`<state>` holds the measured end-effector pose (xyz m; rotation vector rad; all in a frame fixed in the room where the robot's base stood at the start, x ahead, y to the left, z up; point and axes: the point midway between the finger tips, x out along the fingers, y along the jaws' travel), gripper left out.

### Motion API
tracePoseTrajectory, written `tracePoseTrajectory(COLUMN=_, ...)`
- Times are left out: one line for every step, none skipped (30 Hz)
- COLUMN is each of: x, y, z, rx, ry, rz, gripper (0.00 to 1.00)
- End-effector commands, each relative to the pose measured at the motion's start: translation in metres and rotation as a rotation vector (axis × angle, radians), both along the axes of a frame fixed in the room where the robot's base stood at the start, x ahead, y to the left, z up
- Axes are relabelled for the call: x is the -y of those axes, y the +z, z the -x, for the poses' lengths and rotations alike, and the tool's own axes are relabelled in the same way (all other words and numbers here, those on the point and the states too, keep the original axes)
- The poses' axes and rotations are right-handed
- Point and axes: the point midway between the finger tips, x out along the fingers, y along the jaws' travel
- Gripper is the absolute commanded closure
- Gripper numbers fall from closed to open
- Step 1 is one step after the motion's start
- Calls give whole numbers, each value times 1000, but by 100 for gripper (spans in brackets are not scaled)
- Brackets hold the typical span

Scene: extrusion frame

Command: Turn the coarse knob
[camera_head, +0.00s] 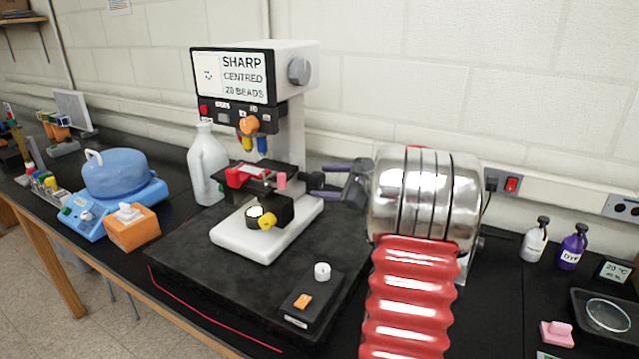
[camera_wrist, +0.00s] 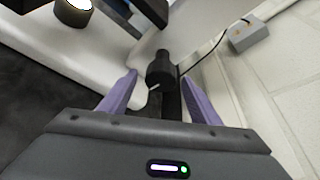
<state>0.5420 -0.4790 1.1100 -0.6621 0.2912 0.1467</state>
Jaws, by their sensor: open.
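The microscope (camera_head: 290,125) stands on a dark slab, its screen reading "SHARP CENTRED 20 BEADS". In the wrist view a black stepped knob (camera_wrist: 160,72) with a small white mark sits beside the microscope's white body; I take it for the coarse knob. My gripper (camera_head: 313,187) is at the microscope's right side, fingers pointing left. In the wrist view my gripper (camera_wrist: 158,77) is open, with one purple finger on each side of the knob and visible gaps.
The stage (camera_head: 262,182) carries a red-framed slide close to the left of my fingers. A white jug (camera_head: 207,165) stands behind left. A small control box (camera_head: 310,300) is on the slab's front. Bottles (camera_head: 573,247) stand at right. A grey box (camera_wrist: 250,33) with a cable is near the wall.

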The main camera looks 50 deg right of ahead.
Motion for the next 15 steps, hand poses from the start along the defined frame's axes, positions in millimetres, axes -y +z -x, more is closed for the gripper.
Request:
tracePoseTrajectory(x=1, y=4, z=8, rx=2, ry=-2, rz=2, gripper=43)
tracePoseTrajectory(x=1, y=6, z=13, rx=2, ry=-2, rz=2, gripper=43)
tracePoseTrajectory(x=2, y=7, z=20, rx=1, ry=-3, rz=2, gripper=43)
tracePoseTrajectory(x=2, y=9, z=25, rx=0, ry=-2, rz=2, gripper=43)
tracePoseTrajectory(x=2, y=10, z=30, rx=1, ry=-2, rz=2, gripper=43)
tracePoseTrajectory(x=2, y=13, z=37, rx=1, ry=-3, rz=2, gripper=43)
tracePoseTrajectory(x=3, y=14, z=42, rx=1, ry=-3, rz=2, gripper=43)
tracePoseTrajectory(x=3, y=16, z=47, rx=1, ry=-3, rz=1, gripper=43)
tracePoseTrajectory(x=3, y=18, z=54, rx=1, ry=-2, rz=2, gripper=43)
tracePoseTrajectory(x=3, y=19, z=59, rx=1, ry=-2, rz=2, gripper=43)
tracePoseTrajectory(x=3, y=21, z=64, rx=0, ry=-2, rz=2, gripper=43)
tracePoseTrajectory(x=4, y=23, z=70, rx=0, ry=-2, rz=2, gripper=43)
tracePoseTrajectory(x=4, y=24, z=75, rx=0, ry=-2, rz=1, gripper=43)
tracePoseTrajectory(x=4, y=26, z=80, rx=1, ry=-2, rz=2, gripper=43)
tracePoseTrajectory(x=4, y=27, z=85, rx=-1, ry=-2, rz=2, gripper=43)
